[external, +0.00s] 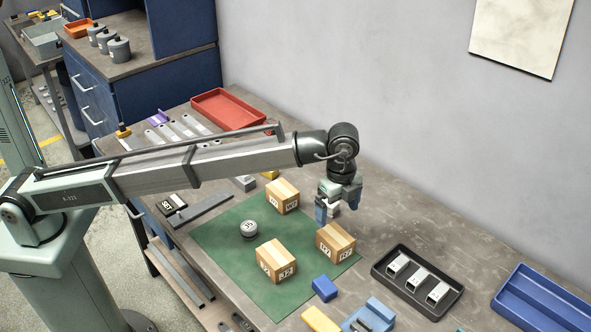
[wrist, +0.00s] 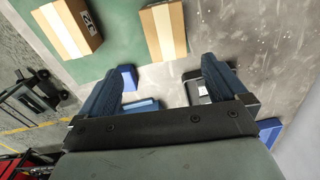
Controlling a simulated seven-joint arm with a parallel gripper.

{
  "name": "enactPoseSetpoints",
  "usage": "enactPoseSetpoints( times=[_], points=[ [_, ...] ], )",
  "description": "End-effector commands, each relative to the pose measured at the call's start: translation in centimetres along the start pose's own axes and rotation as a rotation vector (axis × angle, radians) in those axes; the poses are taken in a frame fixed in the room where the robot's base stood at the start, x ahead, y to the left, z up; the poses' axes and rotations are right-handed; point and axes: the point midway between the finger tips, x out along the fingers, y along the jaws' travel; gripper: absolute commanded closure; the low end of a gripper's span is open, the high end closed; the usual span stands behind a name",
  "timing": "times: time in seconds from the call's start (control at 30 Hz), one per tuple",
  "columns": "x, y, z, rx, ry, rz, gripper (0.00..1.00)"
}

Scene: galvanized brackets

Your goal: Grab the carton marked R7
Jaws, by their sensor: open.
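Three brown cartons with pale tape and small labels stand on the green mat (external: 215,240). The right carton (external: 336,241) has labels on two faces that seem to read R7 or similar, but they are too small to be sure. The front carton (external: 276,261) and the back carton (external: 282,196) carry other small labels, also hard to read. My gripper (external: 337,207) is open and empty, pointing down above and just behind the right carton, apart from it. In the wrist view, one carton (wrist: 164,30) lies ahead of the open fingers (wrist: 162,76), with another carton (wrist: 68,27) at left.
A round grey weight (external: 249,229) stands on the mat between the cartons. A blue block (external: 324,288) is near the right carton. A black tray of metal parts (external: 404,307), a blue tray (external: 545,305) and a red tray (external: 229,109) surround the area. Bare tabletop lies right of my gripper.

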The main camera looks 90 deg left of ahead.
Motion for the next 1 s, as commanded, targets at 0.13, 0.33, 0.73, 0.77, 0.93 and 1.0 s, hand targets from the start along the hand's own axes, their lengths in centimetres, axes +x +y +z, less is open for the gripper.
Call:
enactPoseSetpoints(
  times=[0.13,0.33,0.73,0.77,0.93,1.0],
  points=[
    [0.3,-0.5,0.8,-0.029,0.001,0.001,0.01],
    [2.4,-0.5,0.8,-0.028,-0.001,0.002,0.01],
    [8.3,-0.5,0.8,-0.026,0.000,0.001,0.01],
    [8.5,-0.5,0.8,-0.026,0.000,0.001,0.01],
    [9.2,-0.6,0.8,-0.026,0.001,0.000,0.01],
    [9.8,-0.7,0.8,-0.026,0.000,0.001,0.01]
  ],
)
